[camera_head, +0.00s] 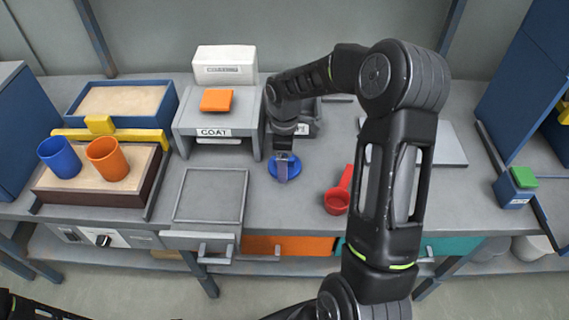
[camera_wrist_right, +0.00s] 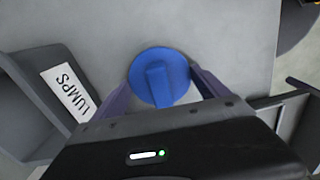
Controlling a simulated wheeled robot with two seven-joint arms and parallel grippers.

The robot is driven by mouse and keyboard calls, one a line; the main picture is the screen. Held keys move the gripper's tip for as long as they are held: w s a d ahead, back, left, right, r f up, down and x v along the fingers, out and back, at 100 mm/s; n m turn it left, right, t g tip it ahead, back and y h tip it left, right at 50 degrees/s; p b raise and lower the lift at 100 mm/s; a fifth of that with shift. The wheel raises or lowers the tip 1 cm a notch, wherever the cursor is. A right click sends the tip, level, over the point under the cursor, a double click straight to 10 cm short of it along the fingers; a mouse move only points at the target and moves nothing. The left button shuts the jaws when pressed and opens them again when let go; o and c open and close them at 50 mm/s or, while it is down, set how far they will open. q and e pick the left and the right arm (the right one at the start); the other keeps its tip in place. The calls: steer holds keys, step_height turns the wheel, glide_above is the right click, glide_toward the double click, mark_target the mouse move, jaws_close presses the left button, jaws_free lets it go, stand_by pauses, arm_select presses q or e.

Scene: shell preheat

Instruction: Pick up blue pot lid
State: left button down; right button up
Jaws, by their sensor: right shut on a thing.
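The blue pot lid (camera_head: 272,168) is a round disc on the grey bench, just right of the COAT stand. In the right wrist view the lid (camera_wrist_right: 150,64) shows a raised bar handle across its middle. My right gripper (camera_head: 284,176) points down over the lid and is shut on it. In the right wrist view its two purple-grey fingers lie on either side of the lid. I cannot tell whether the lid still touches the bench. My left gripper is not in view.
A LUMPS bin (camera_wrist_right: 32,100) stands close beside my right gripper. The COAT stand (camera_head: 187,130) carries an orange block (camera_head: 217,100). A red scoop (camera_head: 337,202) lies to the right. Blue (camera_head: 60,158) and orange (camera_head: 108,160) cups stand left. A grey tray (camera_head: 210,195) lies front left.

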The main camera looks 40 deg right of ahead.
steer(key=c, duration=0.6)
step_height(320, 180, up, 10)
stand_by(0.4)
stand_by(0.5)
